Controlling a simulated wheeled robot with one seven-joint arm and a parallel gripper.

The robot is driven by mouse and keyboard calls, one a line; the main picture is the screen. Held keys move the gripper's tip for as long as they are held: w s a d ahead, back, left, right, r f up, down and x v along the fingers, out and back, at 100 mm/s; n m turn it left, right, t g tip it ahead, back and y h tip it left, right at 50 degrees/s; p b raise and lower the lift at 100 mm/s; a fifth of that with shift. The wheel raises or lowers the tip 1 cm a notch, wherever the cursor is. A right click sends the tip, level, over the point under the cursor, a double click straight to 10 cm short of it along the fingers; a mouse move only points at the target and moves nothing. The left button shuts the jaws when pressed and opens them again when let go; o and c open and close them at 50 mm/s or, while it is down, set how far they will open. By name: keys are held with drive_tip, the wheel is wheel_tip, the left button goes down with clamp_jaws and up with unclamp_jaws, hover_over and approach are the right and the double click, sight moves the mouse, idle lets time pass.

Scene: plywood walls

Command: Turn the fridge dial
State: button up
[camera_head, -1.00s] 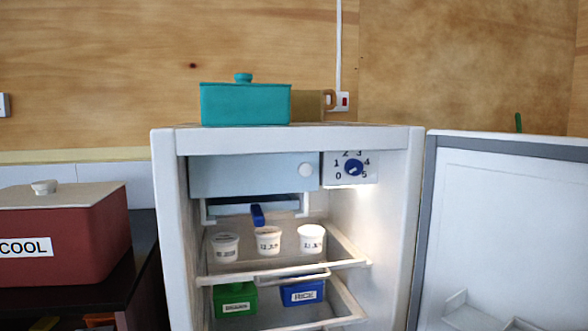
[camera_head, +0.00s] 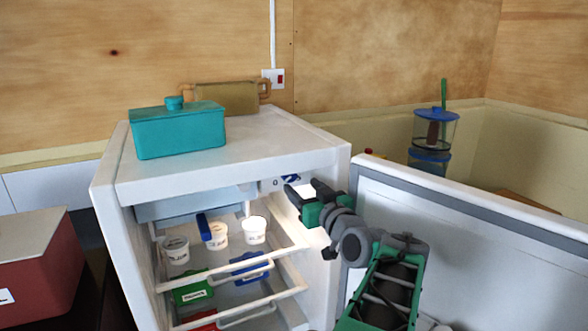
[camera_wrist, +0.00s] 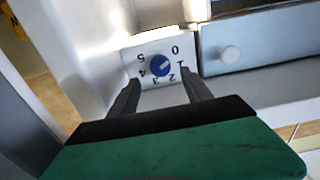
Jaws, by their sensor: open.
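The dial is a blue knob (camera_wrist: 160,66) on a white plate with upside-down numbers 0 to 5 in the wrist view. A pale mark crosses the knob diagonally; I cannot tell which number it indicates. In the head view the dial (camera_head: 291,178) shows only partly, under the top of the open white fridge (camera_head: 240,150). My gripper (camera_head: 304,190) is open just in front of the dial plate. In the wrist view its two fingers (camera_wrist: 160,88) are spread below and either side of the knob, with no visible contact.
The open fridge door (camera_head: 450,240) stands right of my arm. Shelves with white tubs (camera_head: 254,231) lie below. A teal box (camera_head: 180,130) sits on top.

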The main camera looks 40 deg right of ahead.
sight(291, 177)
drive_tip(key=p+x, duration=0.1)
drive_tip(key=x, duration=0.5)
drive_tip(key=shift+f, duration=0.1)
drive_tip(key=shift+c, duration=0.6)
clamp_jaws()
